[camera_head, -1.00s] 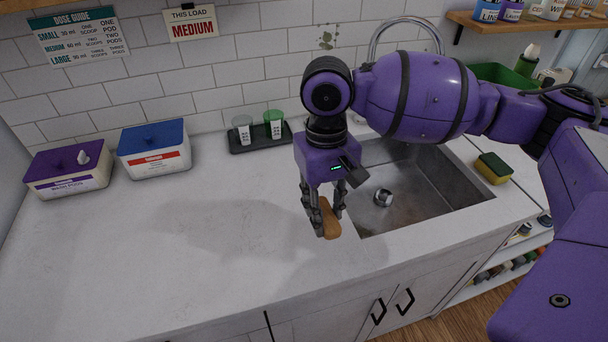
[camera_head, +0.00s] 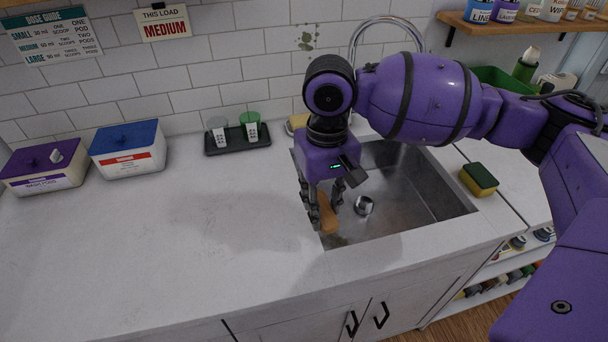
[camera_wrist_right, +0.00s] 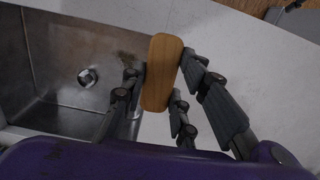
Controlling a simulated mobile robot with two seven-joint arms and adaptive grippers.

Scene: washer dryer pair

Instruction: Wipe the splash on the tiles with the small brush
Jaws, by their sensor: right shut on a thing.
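The splash (camera_head: 306,39) is a patch of greenish spots on the white wall tiles, left of the tap. My right gripper (camera_head: 324,210) is shut on the small brush (camera_head: 329,216), whose tan wooden body shows between the fingers. It is held low by the sink's left front edge, well below the splash. In the right wrist view the brush (camera_wrist_right: 161,73) is between the fingers, with the sink to its left. Its bristles cannot be made out. My left gripper is not in view.
The steel sink (camera_head: 405,205) has a tall curved tap (camera_head: 385,20) behind it. A sponge (camera_head: 478,179) lies at its right. A dark tray (camera_head: 238,146) with two cups and two lidded boxes (camera_head: 128,149) stand along the wall. The left counter front is clear.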

